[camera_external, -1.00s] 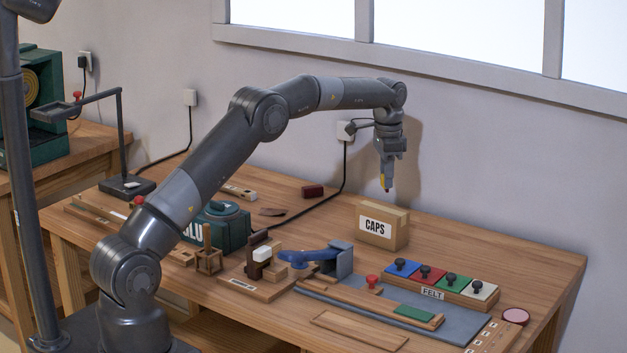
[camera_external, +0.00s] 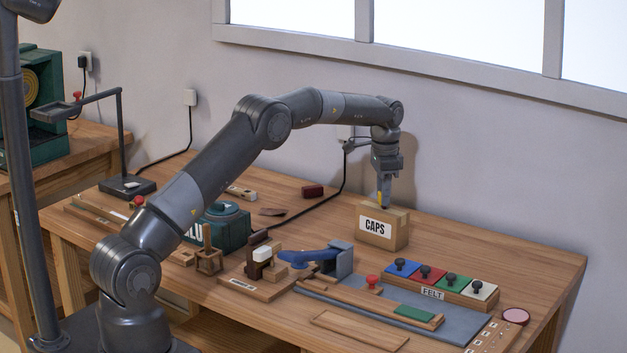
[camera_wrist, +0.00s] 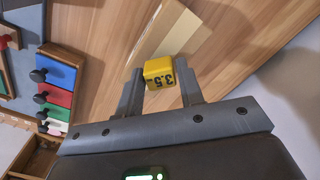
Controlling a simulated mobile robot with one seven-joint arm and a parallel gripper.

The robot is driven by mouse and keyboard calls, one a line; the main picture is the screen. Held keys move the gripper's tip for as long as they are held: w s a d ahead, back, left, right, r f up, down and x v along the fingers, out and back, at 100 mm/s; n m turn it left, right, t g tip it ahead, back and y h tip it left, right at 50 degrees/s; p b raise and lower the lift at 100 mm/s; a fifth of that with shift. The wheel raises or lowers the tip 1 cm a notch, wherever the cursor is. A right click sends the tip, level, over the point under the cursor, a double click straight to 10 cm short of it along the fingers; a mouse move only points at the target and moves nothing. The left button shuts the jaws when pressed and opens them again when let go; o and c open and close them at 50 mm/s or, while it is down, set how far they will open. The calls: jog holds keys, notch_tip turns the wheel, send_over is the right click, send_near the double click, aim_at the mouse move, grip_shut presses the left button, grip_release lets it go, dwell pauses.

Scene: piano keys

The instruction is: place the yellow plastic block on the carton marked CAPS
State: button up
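The yellow block (camera_wrist: 160,72), marked 3.5, is between the two fingers of my gripper (camera_wrist: 160,88) in the wrist view, with a finger against each side. In the outside view the yellow block (camera_external: 380,198) shows small at the tip of my gripper (camera_external: 384,190), which points straight down. The tan carton (camera_external: 393,235) marked CAPS stands upright on the bench right under it. The block is at the carton's top; I cannot tell whether it touches. In the wrist view the pale carton top (camera_wrist: 178,32) lies beyond the block.
A FELT rack (camera_external: 453,290) with coloured, knobbed blocks lies right of the carton. The wall is close behind. The bench right of the carton's back is clear.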

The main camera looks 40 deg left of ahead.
jog(key=o, duration=0.3)
notch_tip(320, 180, up, 11)
jog(key=s+a+r+n+t, duration=0.1)
jog(key=s+a+r, duration=0.1)
jog(key=s+r, duration=0.35)
jog(key=s+a+r+n, duration=0.1)
jog(key=s+a+r, duration=0.25)
jog(key=r, duration=0.35)
jog(key=s+a+r+n+t, duration=0.1)
jog(key=s+r, duration=0.2)
jog(key=s, duration=0.4)
jog(key=s+a+r+n+t, duration=0.1)
jog(key=s+a+r+n, duration=0.1)
jog(key=s, duration=0.5)
jog(key=s+a+f+n+t, duration=0.1)
jog(key=s+f, duration=0.2)
jog(key=s, duration=0.6)
jog(key=s+a+f+n, duration=0.1)
jog(key=s+f, duration=0.3)
jog(key=s, duration=0.5)
jog(key=s+a+f+n+t, duration=0.1)
jog(key=s+a+f+n, duration=0.1)
jog(key=s, duration=0.8)
jog(key=shift+f+t, duration=0.3)
jog(key=shift+f, duration=0.6)
